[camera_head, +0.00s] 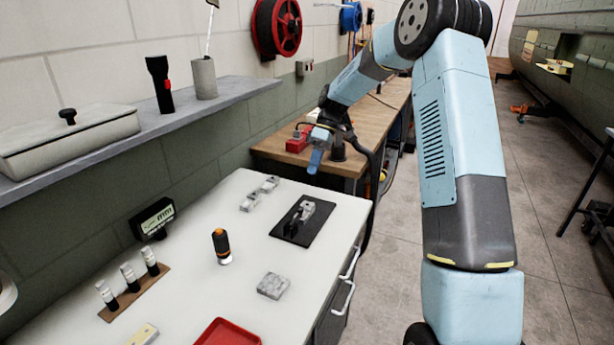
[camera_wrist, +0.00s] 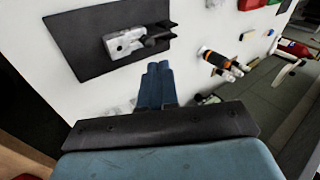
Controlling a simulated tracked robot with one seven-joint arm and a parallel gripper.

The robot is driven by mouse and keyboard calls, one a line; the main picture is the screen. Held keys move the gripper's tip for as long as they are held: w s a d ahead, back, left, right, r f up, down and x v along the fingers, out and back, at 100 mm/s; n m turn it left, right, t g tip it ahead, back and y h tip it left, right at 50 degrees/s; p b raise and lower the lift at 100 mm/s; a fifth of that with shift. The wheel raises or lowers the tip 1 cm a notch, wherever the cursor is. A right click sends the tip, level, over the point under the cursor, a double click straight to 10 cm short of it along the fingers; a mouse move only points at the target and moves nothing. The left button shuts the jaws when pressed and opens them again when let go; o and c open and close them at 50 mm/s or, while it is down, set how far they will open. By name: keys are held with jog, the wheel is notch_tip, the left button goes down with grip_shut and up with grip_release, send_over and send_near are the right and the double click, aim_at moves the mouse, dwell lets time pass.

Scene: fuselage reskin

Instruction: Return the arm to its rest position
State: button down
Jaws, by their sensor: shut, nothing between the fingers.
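My arm reaches from the right side of the head view over toward the workbench. My gripper (camera_head: 315,160) hangs above the far end of the white table (camera_head: 185,245), pointing down. In the wrist view my gripper (camera_wrist: 156,75) shows two blue fingers side by side, shut and empty. A grey metal part with a black clamp-like end (camera_head: 301,214) lies on a black mat (camera_head: 318,234) on the table, below and in front of my gripper. In the wrist view the metal part (camera_wrist: 128,42) lies on the mat (camera_wrist: 75,50), ahead of the fingertips and apart from them.
The table also holds an orange-black tool (camera_head: 221,245), grey blocks (camera_head: 273,285), a rack of tubes (camera_head: 133,295) and a red tray (camera_head: 228,333). A wooden bench (camera_head: 380,120) stands behind. A shelf (camera_head: 150,130) lines the left wall. Open floor (camera_head: 545,240) lies at the right.

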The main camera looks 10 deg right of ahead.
jog(key=shift+w+d+r, duration=0.15)
jog(key=shift+w+d, duration=0.05)
jog(key=shift+w, duration=0.15)
jog(key=s+d+r+m+t+h, duration=0.35)
jog(key=s+r+m+t, duration=0.2)
jog(key=s+r, duration=1.15)
jog(key=s+d+m+t, duration=0.2)
jog(key=s+d+m, duration=0.1)
jog(key=s, duration=0.8)
jog(key=s+d+m+t, duration=0.3)
jog(key=s+m, duration=0.1)
jog(key=s, duration=0.6)
jog(key=shift+s+r+h, duration=0.35)
jog(key=shift+r+h, duration=0.05)
jog(key=shift+h, duration=0.05)
